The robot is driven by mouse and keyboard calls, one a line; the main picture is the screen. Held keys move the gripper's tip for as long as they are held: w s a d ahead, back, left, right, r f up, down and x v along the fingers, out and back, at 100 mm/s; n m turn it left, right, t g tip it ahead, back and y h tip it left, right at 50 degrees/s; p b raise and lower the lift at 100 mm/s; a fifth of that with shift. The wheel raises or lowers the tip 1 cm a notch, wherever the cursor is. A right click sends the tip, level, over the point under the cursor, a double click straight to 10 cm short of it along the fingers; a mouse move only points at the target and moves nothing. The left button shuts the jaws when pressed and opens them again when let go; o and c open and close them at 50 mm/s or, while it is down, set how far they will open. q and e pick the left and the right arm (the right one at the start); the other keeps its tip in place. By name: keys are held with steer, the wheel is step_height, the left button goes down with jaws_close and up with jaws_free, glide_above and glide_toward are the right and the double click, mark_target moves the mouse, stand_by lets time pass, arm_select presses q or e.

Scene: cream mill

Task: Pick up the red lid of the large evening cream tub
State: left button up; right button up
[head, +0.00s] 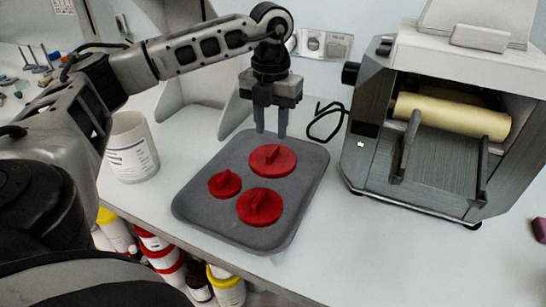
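Three red lids lie on a grey tray (190,207). One large lid (285,165) is at the back, a small lid (217,188) is at the left, and another large lid (272,215) is at the front. Each has a raised grip bar on top. I cannot tell which one belongs to the evening cream tub. My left gripper (271,134) points down over the back edge of the tray, just behind the back large lid. Its two fingers are apart with nothing between them. My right gripper is out of view.
A white tub (133,155) with a printed label stands left of the tray. A grey roller mill (350,150) with a cream roller stands at the right. A black cable (325,122) lies behind the tray. Several tubs with red and yellow lids sit below the table's front edge.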

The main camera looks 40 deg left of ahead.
mark_target(272, 152)
arm_select(q)
steer(key=shift+d+f+p, duration=0.1)
steer(key=shift+f+p, duration=0.3)
steer(key=shift+f, duration=2.55)
jaws_close()
